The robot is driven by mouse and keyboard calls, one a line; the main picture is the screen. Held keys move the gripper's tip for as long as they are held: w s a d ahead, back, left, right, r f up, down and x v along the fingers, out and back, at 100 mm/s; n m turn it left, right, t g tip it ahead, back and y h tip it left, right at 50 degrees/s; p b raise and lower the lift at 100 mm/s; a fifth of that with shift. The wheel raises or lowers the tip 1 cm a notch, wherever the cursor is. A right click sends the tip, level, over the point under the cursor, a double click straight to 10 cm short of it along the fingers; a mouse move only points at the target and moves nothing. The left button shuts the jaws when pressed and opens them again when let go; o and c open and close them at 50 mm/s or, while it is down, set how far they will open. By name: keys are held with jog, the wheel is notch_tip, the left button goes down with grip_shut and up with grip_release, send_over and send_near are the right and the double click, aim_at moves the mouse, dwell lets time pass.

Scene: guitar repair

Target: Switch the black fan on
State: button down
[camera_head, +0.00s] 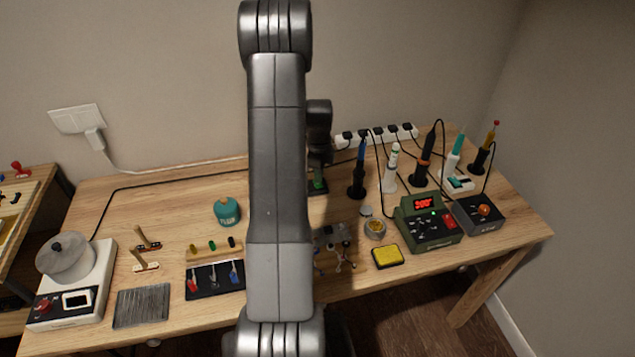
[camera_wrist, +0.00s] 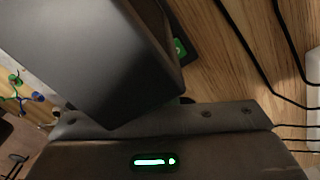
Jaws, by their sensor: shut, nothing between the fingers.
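My dark gripper (camera_head: 318,160) points down at the back middle of the bench, just right of my grey arm. It is shut and empty. Below its tip is a green part (camera_head: 318,184) on a dark base, probably the black fan's base and switch. The wrist view also shows a green patch (camera_wrist: 180,48) on a dark edge beside the large dark block of my gripper (camera_wrist: 150,60). The rest of the fan is hidden behind my arm and gripper. I cannot tell whether the tip touches the green part or whether the fan runs.
Right of it stand a blue-handled tool (camera_head: 360,170), a white bottle (camera_head: 391,168) and a soldering iron (camera_head: 424,160). A white power strip (camera_head: 350,141) with black cables runs along the wall. The back left bench is mostly clear.

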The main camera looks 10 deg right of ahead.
aim_at(319, 185)
jog(key=shift+f+b, duration=0.75)
jog(key=shift+f, duration=0.2)
dwell(0.5)
jog(key=shift+r+p, duration=2)
jog(key=shift+r, duration=1.55)
jog(key=shift+f, duration=0.15)
